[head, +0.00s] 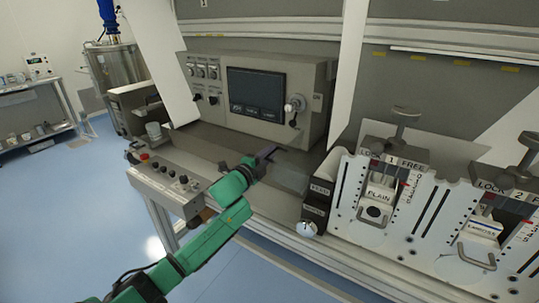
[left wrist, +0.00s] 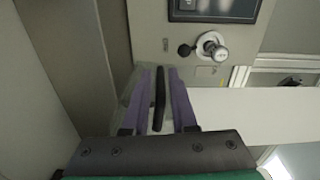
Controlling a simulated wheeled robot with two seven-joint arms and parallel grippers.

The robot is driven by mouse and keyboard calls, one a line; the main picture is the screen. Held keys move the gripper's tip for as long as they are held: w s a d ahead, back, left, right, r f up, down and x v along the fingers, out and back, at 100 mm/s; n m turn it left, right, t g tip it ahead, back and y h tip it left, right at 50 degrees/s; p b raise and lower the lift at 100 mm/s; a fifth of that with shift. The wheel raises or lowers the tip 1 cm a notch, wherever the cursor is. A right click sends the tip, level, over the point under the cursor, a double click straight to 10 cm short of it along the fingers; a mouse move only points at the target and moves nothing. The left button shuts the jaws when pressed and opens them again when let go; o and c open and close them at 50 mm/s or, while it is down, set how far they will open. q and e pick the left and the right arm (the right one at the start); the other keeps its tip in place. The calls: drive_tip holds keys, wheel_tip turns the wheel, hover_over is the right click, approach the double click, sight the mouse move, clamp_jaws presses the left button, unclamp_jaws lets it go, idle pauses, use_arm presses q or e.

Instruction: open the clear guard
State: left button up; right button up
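My left gripper (head: 266,154) reaches over the deck in front of the control panel. In the left wrist view its two purple fingers (left wrist: 161,100) are apart, one on each side of a dark upright bar (left wrist: 160,92). The bar looks like a handle, with a small gap to each finger; I cannot tell whether either touches it. A faint see-through panel, likely the clear guard (head: 290,178), shows just right of the gripper in the head view. Its edges are hard to make out. My right gripper is not in view.
The control panel with a dark screen (head: 256,93) and a knob (head: 295,103) stands behind the gripper. A button console (head: 165,178) is at the front left. White stations with levers (head: 380,195) stand to the right. Blue floor is open at the left.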

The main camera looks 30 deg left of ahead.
use_arm(q)
drive_tip(key=shift+o, duration=0.4)
drive_tip(key=shift+s, duration=0.15)
drive_tip(key=s+b, duration=0.2)
drive_tip(key=s, duration=1.2)
drive_tip(key=shift+d, duration=0.2)
drive_tip(key=shift+s, duration=0.1)
